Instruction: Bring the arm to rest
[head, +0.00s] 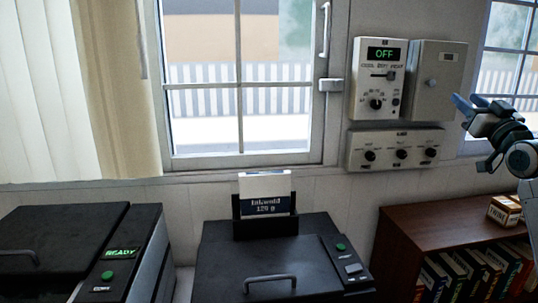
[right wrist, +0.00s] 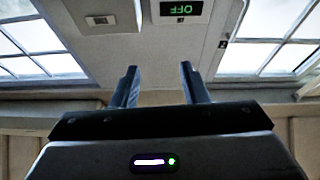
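My right gripper (head: 470,101) is at the right edge of the head view, with its dark blue-grey fingers pointing up and left. In the right wrist view the two fingers (right wrist: 160,75) stand apart with nothing between them. The gripper is apart from the wall and to the right of the grey wall box. My right arm (head: 522,160) comes in from the right edge. My left gripper is not in view.
A control box (head: 378,85) reads OFF; beside it are a grey box (head: 436,82) and a knob panel (head: 398,149). Below, a brown bookshelf (head: 440,215) holds a small carton (head: 504,211). Black machines (head: 282,262) (head: 55,235) stand in front. A window (head: 240,80) is behind.

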